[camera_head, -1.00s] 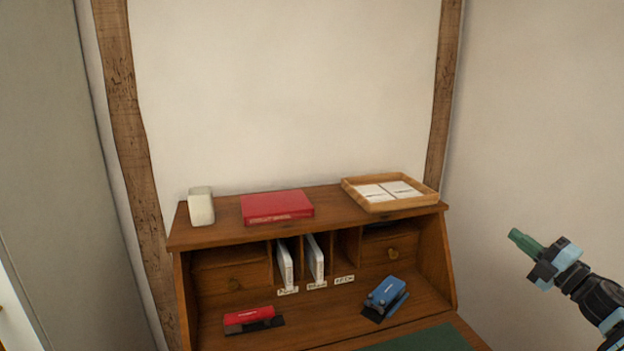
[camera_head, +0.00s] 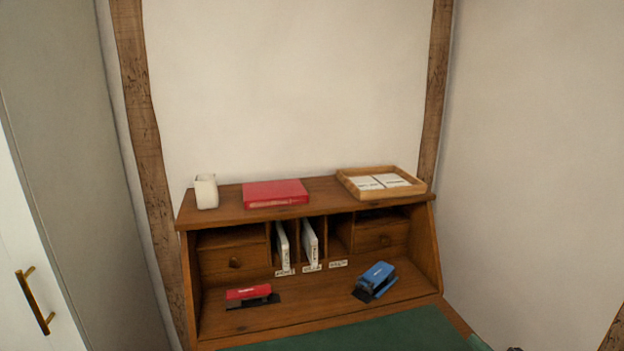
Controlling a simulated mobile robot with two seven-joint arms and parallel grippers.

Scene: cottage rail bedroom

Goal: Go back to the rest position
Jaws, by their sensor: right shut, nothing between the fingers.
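Only a tiny dark piece of my right gripper (camera_head: 515,348) shows at the bottom edge of the head view, right of the desk's green writing surface. It is shut and empty, and nearly all of it is cut off by the frame. It is apart from the things on the desk. My left gripper is not in view.
A wooden desk hutch (camera_head: 300,296) stands against the wall. It holds a red stapler (camera_head: 248,292), a blue stapler (camera_head: 376,279) and white upright folders (camera_head: 310,243). On top are a white cup (camera_head: 206,191), a red book (camera_head: 275,193) and a wooden tray (camera_head: 412,191). A cabinet handle (camera_head: 37,302) is at left.

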